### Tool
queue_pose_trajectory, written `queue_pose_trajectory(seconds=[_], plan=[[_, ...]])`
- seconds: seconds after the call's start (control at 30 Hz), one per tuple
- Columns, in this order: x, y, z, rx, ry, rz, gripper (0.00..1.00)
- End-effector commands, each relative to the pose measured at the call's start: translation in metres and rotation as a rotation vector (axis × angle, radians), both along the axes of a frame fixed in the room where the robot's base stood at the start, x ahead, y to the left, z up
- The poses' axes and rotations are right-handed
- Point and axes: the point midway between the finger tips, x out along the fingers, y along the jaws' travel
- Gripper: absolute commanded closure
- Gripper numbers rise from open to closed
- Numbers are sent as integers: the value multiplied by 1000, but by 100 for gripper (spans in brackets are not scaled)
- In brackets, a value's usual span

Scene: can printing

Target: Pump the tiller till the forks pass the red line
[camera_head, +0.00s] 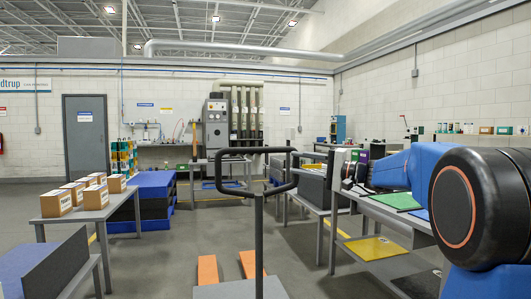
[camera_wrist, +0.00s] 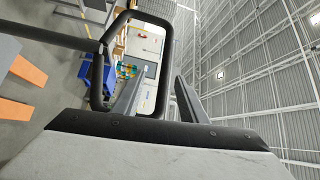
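The tiller has a black loop handle (camera_head: 257,151) on an upright grey post (camera_head: 259,235), in the middle of the head view. Two orange forks, left (camera_head: 208,274) and right (camera_head: 251,264), lie low beyond the post. I see no red line in either view. In the wrist view the loop handle (camera_wrist: 97,75) shows sideways. My gripper (camera_wrist: 161,76) is open there, its two grey fingers apart. One bar of the loop runs between the fingers, with no clear contact. In the head view my arm comes in from the right, and the fingertips are hard to make out.
A grey table (camera_head: 88,213) with several cardboard boxes stands left, near blue stacked blocks (camera_head: 152,186). A long workbench (camera_head: 400,216) with a green mat runs along the right. A grey machine (camera_head: 216,125) stands at the back wall.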

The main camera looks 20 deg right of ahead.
Motion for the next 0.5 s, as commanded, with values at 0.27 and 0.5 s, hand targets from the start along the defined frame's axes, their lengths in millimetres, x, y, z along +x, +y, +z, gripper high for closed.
queue_pose_trajectory(seconds=[0.27, 0.5], plan=[[16, -9, 12, 38, -33, -15, 61], [41, 18, 17, 37, -32, -12, 61]])
